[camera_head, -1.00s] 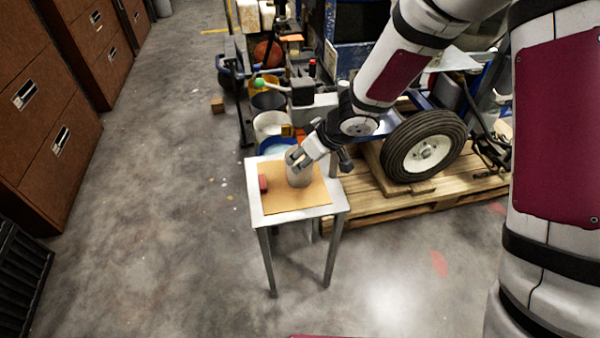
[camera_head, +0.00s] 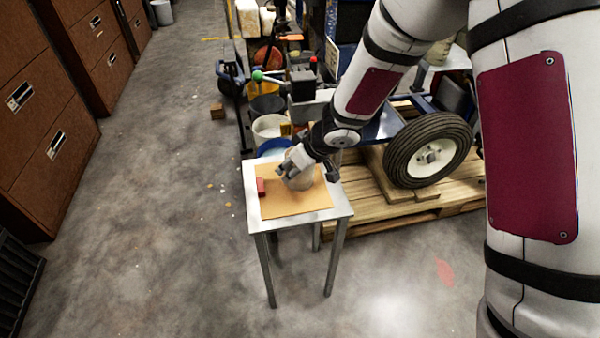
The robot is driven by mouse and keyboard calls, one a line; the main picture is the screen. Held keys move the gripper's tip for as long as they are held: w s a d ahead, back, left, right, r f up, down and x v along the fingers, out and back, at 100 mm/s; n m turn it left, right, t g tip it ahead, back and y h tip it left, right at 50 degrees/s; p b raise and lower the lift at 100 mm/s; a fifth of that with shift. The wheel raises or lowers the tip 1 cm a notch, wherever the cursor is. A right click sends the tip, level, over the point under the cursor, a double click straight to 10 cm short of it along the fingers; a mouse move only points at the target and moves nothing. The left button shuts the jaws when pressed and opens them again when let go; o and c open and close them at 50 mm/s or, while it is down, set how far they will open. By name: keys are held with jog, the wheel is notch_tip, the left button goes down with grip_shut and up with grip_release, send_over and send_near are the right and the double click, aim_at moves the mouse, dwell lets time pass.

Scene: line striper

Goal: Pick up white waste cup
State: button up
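A pale greyish cup (camera_head: 299,181) is on the tan board on top of a small metal table (camera_head: 316,215). It is the only cup-like thing on the board, and its colour looks more grey-beige than clean white. My gripper (camera_head: 287,168) reaches down from the upper right and is at the cup's upper part, covering its rim. The fingers overlap the cup in the picture. They are too small and too hidden to show whether they are closed on it.
A small red block (camera_head: 260,187) lies left of the cup on the tan board (camera_head: 290,208). Behind the table stand several buckets (camera_head: 268,127). A wheeled machine with a black tire (camera_head: 428,148) rests on a wooden pallet (camera_head: 365,219) at right.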

grip_shut()
jog(key=shift+r+p, duration=0.35)
jog(key=shift+p, duration=0.15)
dwell(0.3)
